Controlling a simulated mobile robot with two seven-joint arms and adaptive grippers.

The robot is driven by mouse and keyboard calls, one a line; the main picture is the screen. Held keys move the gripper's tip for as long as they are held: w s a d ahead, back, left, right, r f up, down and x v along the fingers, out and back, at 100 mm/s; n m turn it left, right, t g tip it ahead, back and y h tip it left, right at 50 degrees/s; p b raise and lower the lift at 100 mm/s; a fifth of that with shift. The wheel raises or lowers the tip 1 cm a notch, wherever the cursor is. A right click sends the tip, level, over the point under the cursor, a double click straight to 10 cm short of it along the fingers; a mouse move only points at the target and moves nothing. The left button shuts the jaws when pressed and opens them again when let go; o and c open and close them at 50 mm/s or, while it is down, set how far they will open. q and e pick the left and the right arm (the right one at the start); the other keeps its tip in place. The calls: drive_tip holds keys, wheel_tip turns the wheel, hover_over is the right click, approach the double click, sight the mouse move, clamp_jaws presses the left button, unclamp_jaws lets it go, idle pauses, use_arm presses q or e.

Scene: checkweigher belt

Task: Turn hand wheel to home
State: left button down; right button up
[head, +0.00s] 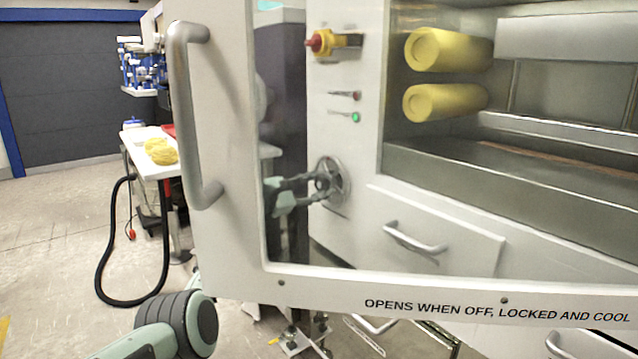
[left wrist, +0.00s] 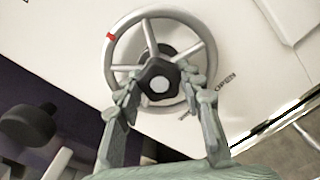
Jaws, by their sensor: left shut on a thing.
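The hand wheel (head: 343,186) is grey with spokes and sits on the white machine front, seen through the clear pane in the head view. In the left wrist view the hand wheel (left wrist: 159,85) has a dark hub with a pale centre and a red mark (left wrist: 110,36) at the upper left of its rim. The word OPEN (left wrist: 225,83) is printed to the right of the rim. My left gripper (head: 318,187) is shut on the wheel; its fingers (left wrist: 158,88) lie on either side of the hub. My right gripper is not in view.
A framed clear door (head: 235,275) with a long handle (head: 183,115) stands in front of the wheel. A red and yellow switch (head: 325,42), a green button (head: 355,117) and a drawer handle (head: 412,238) are near. A black hose (head: 112,270) hangs to the floor at left.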

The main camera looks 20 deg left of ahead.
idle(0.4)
use_arm(q)
drive_tip(key=c, duration=1)
unclamp_jaws()
drive_tip(key=shift+o, duration=0.2)
drive_tip(key=v, duration=1.2)
drive_tip(key=shift+f, duration=0.1)
